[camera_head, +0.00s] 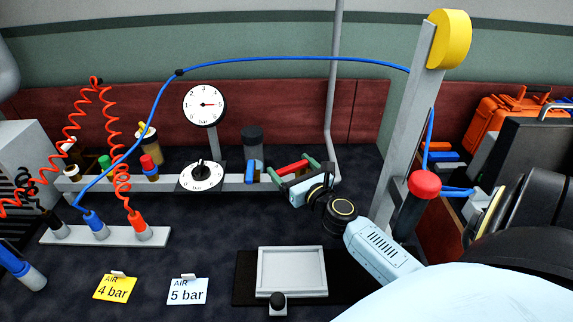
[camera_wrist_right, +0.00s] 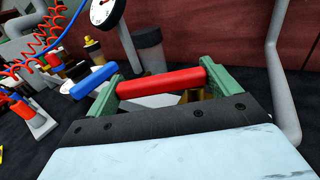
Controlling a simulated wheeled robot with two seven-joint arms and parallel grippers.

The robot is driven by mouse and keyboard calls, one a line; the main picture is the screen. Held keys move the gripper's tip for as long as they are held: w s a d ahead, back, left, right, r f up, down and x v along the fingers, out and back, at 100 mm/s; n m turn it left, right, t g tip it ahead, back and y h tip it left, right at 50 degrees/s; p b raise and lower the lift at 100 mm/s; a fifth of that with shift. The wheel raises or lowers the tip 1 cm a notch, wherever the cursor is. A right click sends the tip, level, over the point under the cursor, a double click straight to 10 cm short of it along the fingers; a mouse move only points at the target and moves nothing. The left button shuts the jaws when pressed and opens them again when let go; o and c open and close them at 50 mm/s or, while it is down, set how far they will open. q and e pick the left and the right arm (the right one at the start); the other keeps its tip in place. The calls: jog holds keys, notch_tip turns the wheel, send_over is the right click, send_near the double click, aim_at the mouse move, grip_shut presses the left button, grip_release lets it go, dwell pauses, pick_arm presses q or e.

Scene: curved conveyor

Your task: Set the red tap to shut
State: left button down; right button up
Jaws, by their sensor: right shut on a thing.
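The red tap (camera_head: 293,167) has a bar-shaped red handle on the grey pipe at the back of the bench. My right gripper (camera_head: 297,170) is at the handle, its two green fingers at either end of it. In the right wrist view the red handle (camera_wrist_right: 160,83) spans the gap between the green fingers (camera_wrist_right: 162,88), and they are shut on it. The handle lies roughly along the pipe, a little slanted in the head view. The tap's body is mostly hidden. My left gripper is out of view.
A blue handle (camera_head: 274,175) sits just left of the red one. A gauge (camera_head: 205,105) stands behind a round dial (camera_head: 202,176), its needle pointing right. A grey post with a red knob (camera_head: 424,184) rises right of my gripper. A grey tray (camera_head: 292,271) lies in front.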

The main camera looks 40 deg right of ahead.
jog(key=o, duration=1)
jog(key=shift+o, duration=0.8)
jog(key=shift+s, duration=0.1)
